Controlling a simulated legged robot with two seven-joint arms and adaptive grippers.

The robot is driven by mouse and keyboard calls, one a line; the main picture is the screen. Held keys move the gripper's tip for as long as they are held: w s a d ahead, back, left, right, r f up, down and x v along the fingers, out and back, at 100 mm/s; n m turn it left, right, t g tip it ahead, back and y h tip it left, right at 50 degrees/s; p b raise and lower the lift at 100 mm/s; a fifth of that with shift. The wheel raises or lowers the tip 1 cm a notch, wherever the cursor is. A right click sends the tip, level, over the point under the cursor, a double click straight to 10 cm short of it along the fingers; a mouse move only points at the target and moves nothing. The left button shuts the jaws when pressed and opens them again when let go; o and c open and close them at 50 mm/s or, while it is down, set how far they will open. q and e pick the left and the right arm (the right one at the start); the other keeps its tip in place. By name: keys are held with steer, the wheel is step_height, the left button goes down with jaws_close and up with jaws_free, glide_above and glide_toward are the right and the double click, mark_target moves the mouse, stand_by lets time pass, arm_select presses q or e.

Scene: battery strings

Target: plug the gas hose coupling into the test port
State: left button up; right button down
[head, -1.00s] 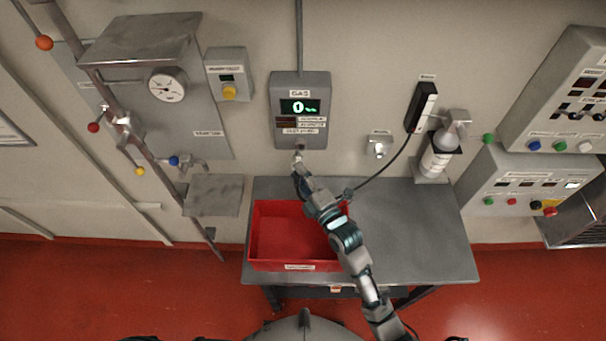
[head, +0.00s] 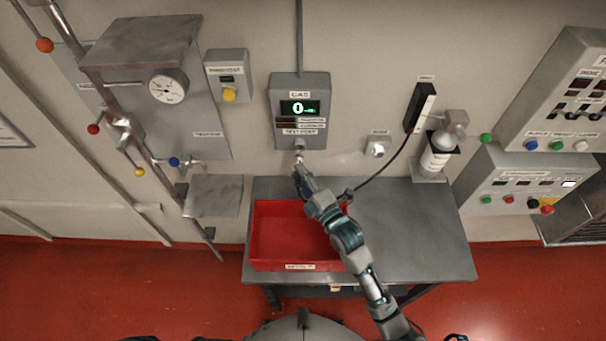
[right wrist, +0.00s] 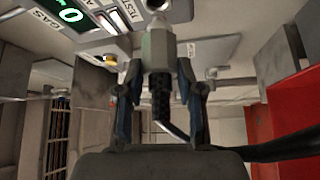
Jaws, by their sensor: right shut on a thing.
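The grey gas box (head: 300,88) with a green "0" display hangs on the wall. Its test port (head: 300,147) is at the lower edge; the port also shows at the top of the right wrist view (right wrist: 156,5). My right gripper (head: 299,170) is just below the port, shut on the hose coupling (right wrist: 159,48), a metal hex body with a dark ribbed part. The coupling's nose points at the port and meets or nearly meets it; I cannot tell whether it is seated. My left gripper is not in view.
A red bin (head: 285,235) stands on the grey table (head: 415,235) under my right arm. A black hose (head: 382,172) runs from near the black wall unit (head: 420,108) toward my gripper. A round wall fitting (head: 378,149) and a bottle (head: 438,155) are to the right.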

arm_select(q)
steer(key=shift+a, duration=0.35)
arm_select(e)
steer(key=shift+w, duration=0.7)
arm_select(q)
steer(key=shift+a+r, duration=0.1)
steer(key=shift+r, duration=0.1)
arm_select(e)
steer(key=shift+s+a+r, duration=0.1)
steer(key=shift+s+a, duration=0.05)
steer(key=shift+s, duration=0.05)
arm_select(q)
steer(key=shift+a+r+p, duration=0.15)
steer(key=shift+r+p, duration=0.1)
steer(key=shift+p, duration=0.15)
arm_select(e)
steer(key=shift+s, duration=0.3)
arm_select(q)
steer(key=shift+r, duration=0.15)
arm_select(e)
steer(key=shift+d, duration=0.45)
arm_select(q)
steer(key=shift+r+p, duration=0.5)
steer(key=shift+p, duration=0.15)
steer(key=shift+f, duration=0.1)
arm_select(e)
steer(key=shift+w, duration=1.5)
